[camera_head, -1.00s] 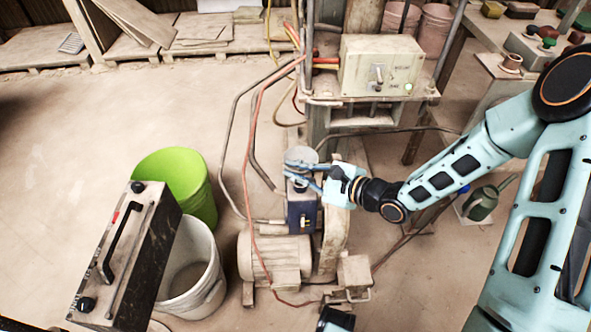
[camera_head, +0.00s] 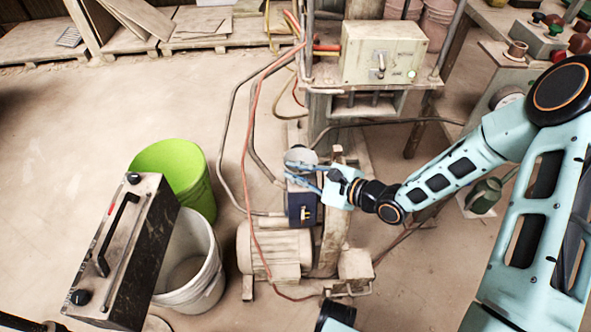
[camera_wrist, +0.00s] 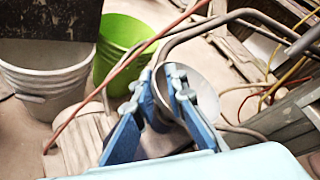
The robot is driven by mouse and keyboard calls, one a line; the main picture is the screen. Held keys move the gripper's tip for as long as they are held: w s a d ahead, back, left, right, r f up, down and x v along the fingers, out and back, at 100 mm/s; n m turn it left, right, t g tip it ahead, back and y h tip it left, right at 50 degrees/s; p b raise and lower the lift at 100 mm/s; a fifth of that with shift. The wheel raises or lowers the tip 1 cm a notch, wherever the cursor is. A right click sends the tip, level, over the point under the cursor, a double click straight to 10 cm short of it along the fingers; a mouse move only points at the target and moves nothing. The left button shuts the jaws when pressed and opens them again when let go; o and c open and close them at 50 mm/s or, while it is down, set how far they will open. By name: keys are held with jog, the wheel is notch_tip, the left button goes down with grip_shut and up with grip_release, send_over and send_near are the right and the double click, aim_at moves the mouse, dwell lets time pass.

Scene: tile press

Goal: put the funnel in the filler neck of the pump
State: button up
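The grey metal funnel (camera_head: 300,156) is at the fingertips of my gripper (camera_head: 296,176), its wide mouth facing up. In the wrist view the funnel (camera_wrist: 203,92) shows as a grey cone behind and between the two blue fingers (camera_wrist: 161,76), which are closed in on it. The pump has a dark blue body (camera_head: 302,208) directly below the gripper, beside a dusty motor. The filler neck is hidden under the fingers and funnel, and I cannot tell whether the spout touches it.
A red hose (camera_head: 250,150) and grey pipes (camera_head: 231,130) run close left of the gripper. A control box (camera_head: 383,52) stands behind. A green bucket (camera_head: 178,165), a white bucket (camera_head: 200,270) and a black-handled case (camera_head: 125,250) stand left. Open floor lies further left.

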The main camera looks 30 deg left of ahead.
jog(key=o, duration=0.4)
